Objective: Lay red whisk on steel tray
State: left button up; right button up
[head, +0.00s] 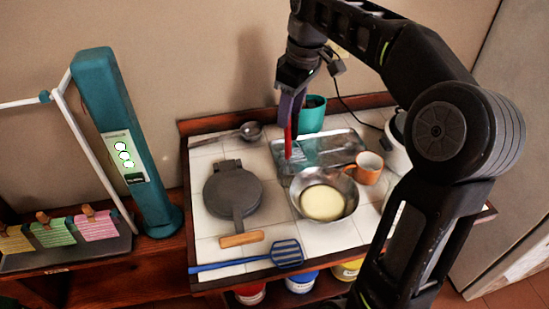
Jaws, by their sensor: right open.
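The steel tray (345,143) lies at the back of the tiled counter. A slim red piece (288,142), likely the red whisk's handle, shows upright below my right gripper, at the tray's left side. Its wire end is not clear. My right gripper (290,104) points down at the top of the red piece, with its jaws open. I cannot tell whether the red piece touches the tray or the fingers. My left gripper is out of view.
A steel pan (348,211) with pale yellow contents stands in front of the tray. An orange mug (368,168), teal pot (311,115), grey waffle iron (232,195), ladle (250,131) and blue spatula (286,253) are around it. A teal post (120,140) stands left.

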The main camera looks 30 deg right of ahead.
aim_at(286, 134)
jog(key=shift+s, duration=0.15)
jog(key=shift+w+f+b, duration=0.2)
jog(key=shift+f+b, duration=0.1)
jog(key=shift+f, duration=0.95)
jog(key=shift+a, duration=0.1)
jog(key=shift+f, duration=0.35)
jog(key=f, duration=0.1)
jog(key=f+p, duration=0.1)
jog(key=f, duration=0.1)
jog(key=shift+w+f+p, duration=0.25)
jog(key=shift+w+p, duration=0.05)
jog(key=shift+w+a+f, duration=0.1)
jog(key=shift+f, duration=0.4)
jog(key=shift+c, duration=0.5)
